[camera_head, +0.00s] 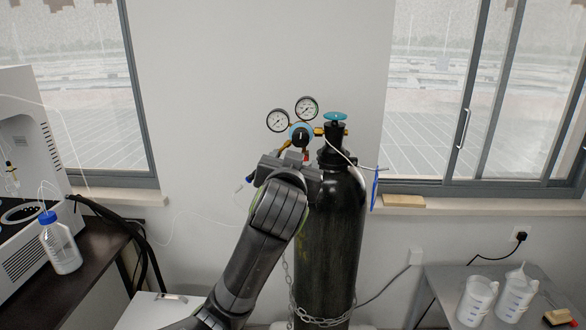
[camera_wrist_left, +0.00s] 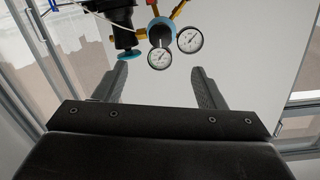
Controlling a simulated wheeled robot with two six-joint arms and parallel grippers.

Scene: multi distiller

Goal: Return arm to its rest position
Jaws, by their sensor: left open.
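My left arm comes in from the lower left in the head view and reaches up in front of the black gas cylinder (camera_head: 335,235). My left gripper (camera_head: 291,160) is at the height of the regulator, and its fingers are mostly hidden there by my wrist. In the left wrist view the gripper (camera_wrist_left: 160,68) is open, with two dark fingers spread apart and nothing held. Whether a finger touches the regulator cannot be told. My right gripper is not in view.
The cylinder has a teal valve handle (camera_head: 335,116) and a chain (camera_head: 318,318) around it. A dark table (camera_head: 95,262) with a blue-capped bottle (camera_head: 60,246) is at left.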

